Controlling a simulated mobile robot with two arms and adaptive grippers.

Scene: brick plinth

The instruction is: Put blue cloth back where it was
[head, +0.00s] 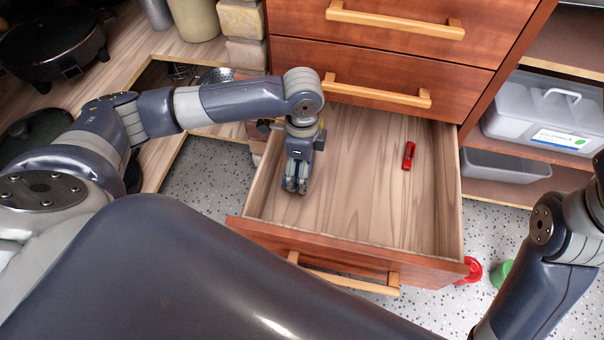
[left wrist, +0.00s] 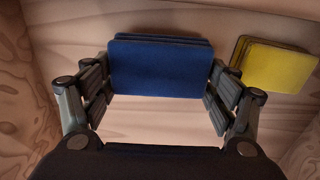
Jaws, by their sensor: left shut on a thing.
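The blue cloth (left wrist: 160,68) looks like a flat folded stack with rounded corners. It lies between the two fingers of my left gripper (left wrist: 163,88) in the left wrist view, with a finger against each side. In the head view my left gripper (head: 294,187) points down into the left part of the open drawer (head: 352,245); the cloth is hidden there by the gripper. I cannot tell whether the cloth touches the drawer floor. My right gripper is out of view; only part of the right arm shows at the right edge.
A yellow cloth (left wrist: 274,66) lies on the wood just right of the blue one. Closed drawers (head: 390,60) stand above. A grey box (head: 545,115) sits on the right shelf.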

